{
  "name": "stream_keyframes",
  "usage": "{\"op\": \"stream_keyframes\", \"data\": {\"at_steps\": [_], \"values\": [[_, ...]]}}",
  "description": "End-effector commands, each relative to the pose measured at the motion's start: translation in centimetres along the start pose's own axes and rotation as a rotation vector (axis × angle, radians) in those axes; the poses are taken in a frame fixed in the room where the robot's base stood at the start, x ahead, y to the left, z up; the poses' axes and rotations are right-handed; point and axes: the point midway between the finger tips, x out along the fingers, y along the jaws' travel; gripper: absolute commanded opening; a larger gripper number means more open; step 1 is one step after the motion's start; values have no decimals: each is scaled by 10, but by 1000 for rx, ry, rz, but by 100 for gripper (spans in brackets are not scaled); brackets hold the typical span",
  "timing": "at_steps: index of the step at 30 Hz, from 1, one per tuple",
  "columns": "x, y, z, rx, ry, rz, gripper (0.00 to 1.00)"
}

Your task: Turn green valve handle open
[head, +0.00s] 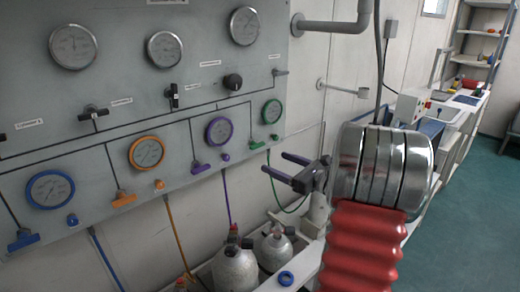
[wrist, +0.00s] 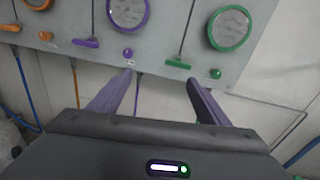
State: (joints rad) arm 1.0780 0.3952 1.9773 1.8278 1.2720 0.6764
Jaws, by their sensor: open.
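The green valve handle (head: 258,144) is a small T-shaped bar on the grey panel (head: 120,85), below and left of the green-rimmed gauge (head: 271,111). In the wrist view the green handle (wrist: 178,62) lies roughly level, with its stem running up, and appears between and beyond my fingertips. A green knob (wrist: 215,73) sits to its right, near the right fingertip. My gripper (head: 275,164) is open and empty, below the handle and apart from it in the head view. Its two fingers also show in the wrist view (wrist: 160,80), pointing towards the panel's lower edge.
A purple handle (head: 202,168) and purple gauge (head: 219,131) sit left of the green set. Orange and blue sets lie farther left. Grey cylinders (head: 236,268) stand below the panel. A wall pipe (head: 335,26) is at upper right; a bench (head: 462,110) runs behind my arm.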

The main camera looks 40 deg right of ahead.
Motion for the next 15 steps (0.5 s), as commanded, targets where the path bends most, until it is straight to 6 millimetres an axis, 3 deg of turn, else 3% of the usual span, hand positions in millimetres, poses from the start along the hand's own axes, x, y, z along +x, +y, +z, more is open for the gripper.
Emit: {"op": "stream_keyframes", "data": {"at_steps": [1, 4, 15], "values": [[-7, -15, -5, 28, -14, -34, 70], [-14, -31, -7, 59, -36, -72, 70], [-15, -34, -7, 65, -41, -79, 70]]}}
